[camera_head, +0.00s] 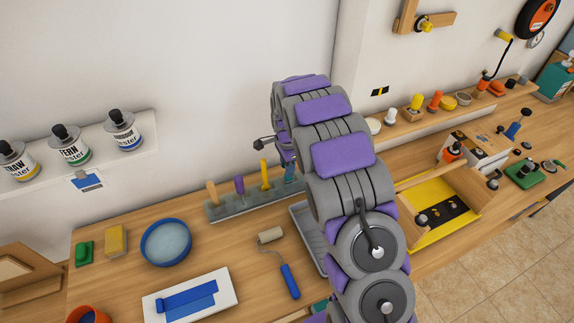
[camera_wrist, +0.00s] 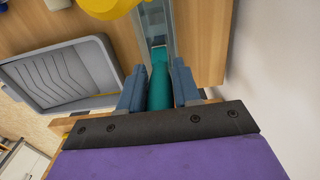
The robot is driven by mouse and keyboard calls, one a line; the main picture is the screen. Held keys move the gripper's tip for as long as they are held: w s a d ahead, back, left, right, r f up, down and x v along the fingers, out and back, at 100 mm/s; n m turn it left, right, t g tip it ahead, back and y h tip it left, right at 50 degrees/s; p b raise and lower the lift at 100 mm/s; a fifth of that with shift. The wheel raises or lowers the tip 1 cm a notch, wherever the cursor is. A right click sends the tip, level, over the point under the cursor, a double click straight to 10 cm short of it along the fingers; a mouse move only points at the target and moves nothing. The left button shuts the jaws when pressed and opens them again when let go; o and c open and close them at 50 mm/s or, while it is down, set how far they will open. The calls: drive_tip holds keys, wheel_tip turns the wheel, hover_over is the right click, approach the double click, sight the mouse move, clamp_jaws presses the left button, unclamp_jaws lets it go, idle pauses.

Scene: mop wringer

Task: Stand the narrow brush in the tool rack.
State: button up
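A teal-handled tool, apparently the narrow brush (camera_wrist: 159,88), is between my gripper's (camera_wrist: 158,80) two blue-grey fingers in the wrist view. The fingers press against it from both sides. Its teal part also shows in the head view (camera_head: 291,172), at the right end of the grey tool rack (camera_head: 232,211). The rack (camera_wrist: 158,20) runs away beyond the handle in the wrist view. The brush's lower end is hidden, so I cannot tell whether it rests in a slot. My arm hides most of the gripper in the head view.
Wooden (camera_head: 212,195), purple (camera_head: 239,185) and yellow (camera_head: 265,175) handles stand in the rack. A grey paint tray (camera_wrist: 60,85) lies beside it. A roller (camera_head: 288,281), blue bowl (camera_head: 145,250) and white board (camera_head: 228,283) lie in front. The wall is close behind.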

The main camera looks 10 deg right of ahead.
drive_tip(key=o, duration=0.3)
drive_tip(key=shift+o, duration=0.2)
wheel_tip(320, 180, up, 17)
drive_tip(key=p, duration=0.1)
drive_tip(key=shift+r+p, duration=0.15)
drive_tip(key=shift+p, duration=0.25)
idle(0.4)
drive_tip(key=s+r+n+b, duration=0.15)
drive_tip(key=s+n, duration=0.25)
drive_tip(key=s, duration=0.6)
drive_tip(key=s+d+r+n+g, duration=0.1)
drive_tip(key=s+r+n, duration=0.15)
drive_tip(key=s, duration=0.85)
drive_tip(key=s+r+n+b, duration=0.1)
drive_tip(key=s+n, duration=0.3)
drive_tip(key=s, duration=0.6)
drive_tip(key=s+f+n, duration=0.4)
drive_tip(key=s+n, duration=0.1)
drive_tip(key=s, duration=0.9)
drive_tip(key=shift+a+f+g+b, duration=0.2)
drive_tip(key=shift+a+g+b, duration=0.1)
drive_tip(key=shift+g+b, duration=0.1)
